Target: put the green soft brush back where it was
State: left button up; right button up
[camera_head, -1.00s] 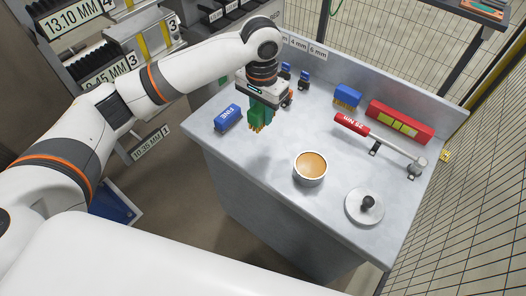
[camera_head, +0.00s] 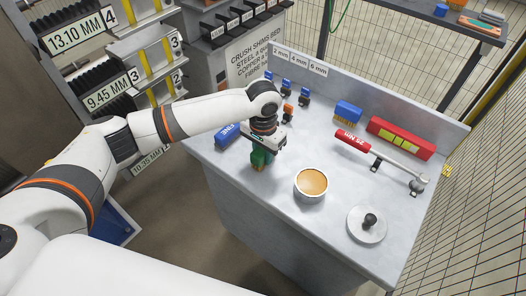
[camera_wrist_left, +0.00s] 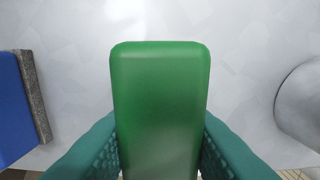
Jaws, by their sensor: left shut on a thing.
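The green soft brush (camera_head: 259,159) is in my left gripper (camera_head: 262,150), over the left part of the grey bench top, between the blue FINE block and the round pot. In the left wrist view the brush's green back (camera_wrist_left: 160,105) fills the middle, with a teal finger pad on each side of it. My left gripper is shut on it. The bristles are mostly hidden in the head view, so I cannot tell whether they touch the bench. My right gripper is in neither view.
The blue FINE block (camera_head: 227,135) lies left of the brush, and the pot (camera_head: 311,184) with tan contents stands right. Behind are a blue brush (camera_head: 347,113), a red box (camera_head: 400,137) and a red-handled torque wrench (camera_head: 353,140). A round lid (camera_head: 367,223) lies in front.

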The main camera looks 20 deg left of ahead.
pick_arm(q)
jog(key=shift+f, duration=0.1)
jog(key=o, duration=0.9)
notch_tip(320, 180, up, 12)
jog(key=shift+r, duration=0.15)
